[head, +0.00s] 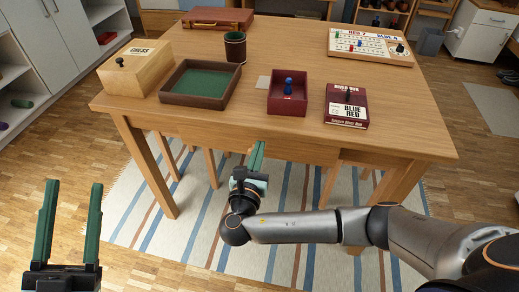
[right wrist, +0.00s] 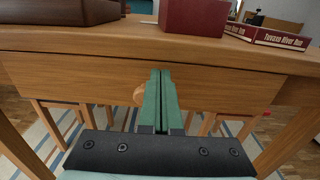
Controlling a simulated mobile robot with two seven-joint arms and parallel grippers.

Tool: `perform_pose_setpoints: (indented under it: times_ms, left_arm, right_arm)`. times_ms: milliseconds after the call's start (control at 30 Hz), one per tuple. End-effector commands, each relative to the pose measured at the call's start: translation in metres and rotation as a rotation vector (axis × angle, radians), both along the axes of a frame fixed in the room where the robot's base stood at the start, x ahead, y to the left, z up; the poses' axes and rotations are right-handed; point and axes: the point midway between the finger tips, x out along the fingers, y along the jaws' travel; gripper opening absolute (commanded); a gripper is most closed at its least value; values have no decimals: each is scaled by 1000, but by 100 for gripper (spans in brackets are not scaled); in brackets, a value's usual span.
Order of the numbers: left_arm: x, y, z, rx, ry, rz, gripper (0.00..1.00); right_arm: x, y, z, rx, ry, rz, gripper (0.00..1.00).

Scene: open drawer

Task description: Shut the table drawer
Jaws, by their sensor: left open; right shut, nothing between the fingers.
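The wooden table (head: 300,60) has a drawer front (right wrist: 70,80) under its top edge, with a round wooden knob (right wrist: 138,96). In the head view, a strip of the drawer front (head: 205,138) shows below the tabletop edge. No drawer interior shows, and I cannot tell whether a small gap is left. My right gripper (head: 259,146) is shut and empty, its tips at the drawer front just right of the knob in the right wrist view (right wrist: 160,72); contact is unclear. My left gripper (head: 74,185) is open and empty, away from the table at lower left.
On the table stand a chess box (head: 140,75), a green-lined tray (head: 163,97), a dark cup (head: 235,48), a red box with blue pieces (head: 290,106), a game box (head: 346,116), a board (head: 350,47) and a brown case (head: 218,15). A striped rug (head: 170,225) lies below.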

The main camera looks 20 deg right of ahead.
Motion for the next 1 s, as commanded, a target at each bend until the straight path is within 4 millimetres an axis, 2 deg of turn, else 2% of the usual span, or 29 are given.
perform_pose_setpoints:
  times_ms: [200, 533, 633, 800, 1000]
  left_arm:
    - [-9, -2, 13, 1, -71, -13, 53]
    - [-10, -2, 15, 2, -77, -15, 53]
    - [-9, -2, 15, 1, -67, -13, 53]
    - [7, 1, -11, -1, 57, 11, 53]
    - [11, 2, -20, -1, 94, 18, 53]
  right_arm:
    - [8, -5, 0, 0, 0, -1, 0]
    - [8, -6, 0, 0, 0, -1, 0]
    - [14, -9, 1, -1, -2, -1, 0]
    - [37, -25, 2, -2, -1, -3, 0]
    - [46, -31, 1, 0, -1, 0, 0]
